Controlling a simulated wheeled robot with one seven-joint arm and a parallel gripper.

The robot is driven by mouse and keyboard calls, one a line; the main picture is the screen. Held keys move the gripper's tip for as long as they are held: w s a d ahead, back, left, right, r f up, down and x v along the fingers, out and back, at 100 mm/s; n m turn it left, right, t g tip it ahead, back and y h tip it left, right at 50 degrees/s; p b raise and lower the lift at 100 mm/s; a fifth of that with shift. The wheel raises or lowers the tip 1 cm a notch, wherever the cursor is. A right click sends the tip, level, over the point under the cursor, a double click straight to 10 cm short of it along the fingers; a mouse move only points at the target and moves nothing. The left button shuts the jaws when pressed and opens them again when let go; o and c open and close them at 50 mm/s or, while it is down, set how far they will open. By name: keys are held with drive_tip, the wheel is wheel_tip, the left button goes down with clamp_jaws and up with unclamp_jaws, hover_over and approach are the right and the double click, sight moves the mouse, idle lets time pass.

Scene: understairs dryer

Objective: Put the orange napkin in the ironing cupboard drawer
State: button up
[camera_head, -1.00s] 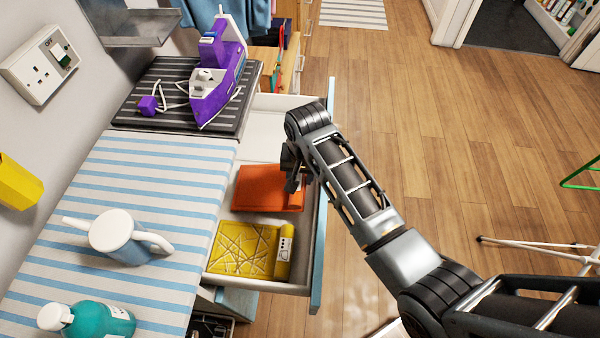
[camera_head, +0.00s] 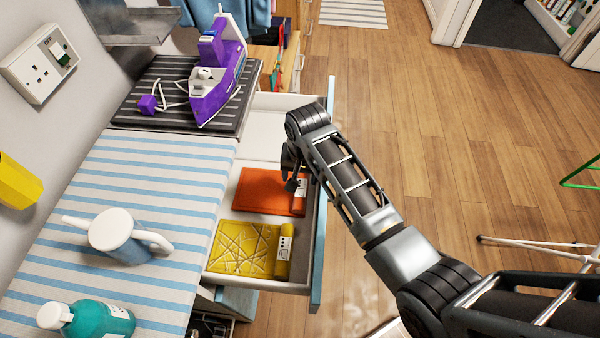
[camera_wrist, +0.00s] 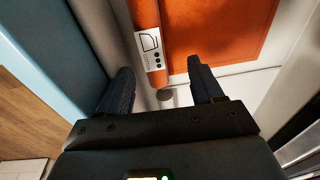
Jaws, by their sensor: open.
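The orange napkin (camera_head: 262,190) lies flat in the open drawer (camera_head: 318,255), behind a yellow napkin. Its thicker right edge carries a white label. My gripper (camera_head: 293,174) hangs over the drawer at the napkin's right edge. In the wrist view my gripper (camera_wrist: 160,85) has its two fingers apart, with nothing held between them. The napkin (camera_wrist: 220,35) shows just beyond the fingertips there, its labelled edge in line with the gap. Whether a finger touches it cannot be told.
The yellow napkin (camera_head: 245,248) lies in the drawer's near part. The striped ironing surface (camera_head: 165,185) above holds a watering can (camera_head: 122,237), a teal bottle (camera_head: 100,320) and, farther back on a dark mat, a purple iron (camera_head: 215,85). Floor at right is mostly clear.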

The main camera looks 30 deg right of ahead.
drive_tip(key=shift+r, duration=0.1)
wheel_tip(320, 180, up, 12)
drive_tip(key=s, duration=0.1)
drive_tip(key=shift+s, duration=0.25)
